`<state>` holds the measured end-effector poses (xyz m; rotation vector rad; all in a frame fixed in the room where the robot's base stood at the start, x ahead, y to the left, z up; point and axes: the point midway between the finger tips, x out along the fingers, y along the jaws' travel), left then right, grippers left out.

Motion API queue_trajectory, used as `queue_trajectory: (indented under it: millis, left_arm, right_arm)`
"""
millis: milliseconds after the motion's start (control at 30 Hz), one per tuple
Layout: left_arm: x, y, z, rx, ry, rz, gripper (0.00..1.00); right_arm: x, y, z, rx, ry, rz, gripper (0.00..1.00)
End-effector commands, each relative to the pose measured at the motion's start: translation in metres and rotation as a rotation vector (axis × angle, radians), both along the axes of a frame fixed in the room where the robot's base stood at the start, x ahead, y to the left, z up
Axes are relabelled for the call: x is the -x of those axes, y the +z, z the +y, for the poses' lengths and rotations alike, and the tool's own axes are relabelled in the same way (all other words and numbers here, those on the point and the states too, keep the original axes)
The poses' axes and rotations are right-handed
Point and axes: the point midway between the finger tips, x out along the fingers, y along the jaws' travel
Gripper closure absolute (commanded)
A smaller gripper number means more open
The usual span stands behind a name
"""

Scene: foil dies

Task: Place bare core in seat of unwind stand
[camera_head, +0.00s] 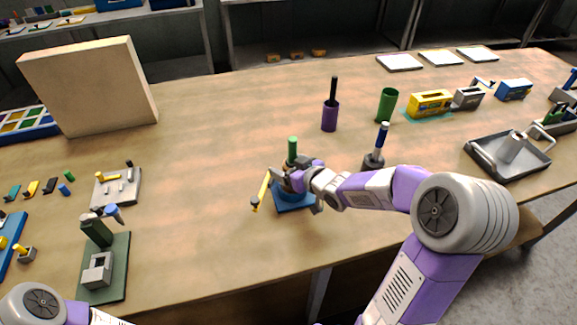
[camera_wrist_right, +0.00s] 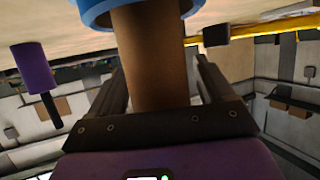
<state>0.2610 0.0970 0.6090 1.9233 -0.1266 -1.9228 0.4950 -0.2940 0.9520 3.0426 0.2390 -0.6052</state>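The unwind stand has a blue base (camera_head: 290,207) at the table's middle, with a green post (camera_head: 292,148) rising above my right gripper (camera_head: 290,178). A yellow arm (camera_head: 260,192) slants off its left side. In the right wrist view, the brown bare core (camera_wrist_right: 150,60) stands between the two fingers of my right gripper (camera_wrist_right: 162,85), which look closed on its sides. The core meets a blue ring (camera_wrist_right: 98,14); how deep it sits there is hidden. My left gripper is out of view; only part of that arm shows at bottom left.
A purple cup with a black rod (camera_head: 330,115) and a green cup (camera_head: 387,104) stand behind. A grey tray (camera_head: 507,160) lies right; a green press (camera_head: 105,265) stands left.

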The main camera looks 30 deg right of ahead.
Motion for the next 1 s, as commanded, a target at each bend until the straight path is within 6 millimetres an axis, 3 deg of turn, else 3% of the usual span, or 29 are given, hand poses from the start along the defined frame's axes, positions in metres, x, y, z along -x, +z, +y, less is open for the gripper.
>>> queue_trajectory:
  millis: [333,800,1000]
  left_arm:
    - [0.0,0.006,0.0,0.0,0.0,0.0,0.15]
    - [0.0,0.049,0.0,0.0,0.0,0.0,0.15]
    - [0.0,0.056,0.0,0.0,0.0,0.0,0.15]
  right_arm:
    - [0.005,0.006,-0.001,0.001,-0.001,0.001,0.19]
    - [0.089,0.044,-0.014,0.002,-0.001,0.0,0.19]
    - [0.107,0.049,-0.017,0.0,-0.001,0.0,0.19]
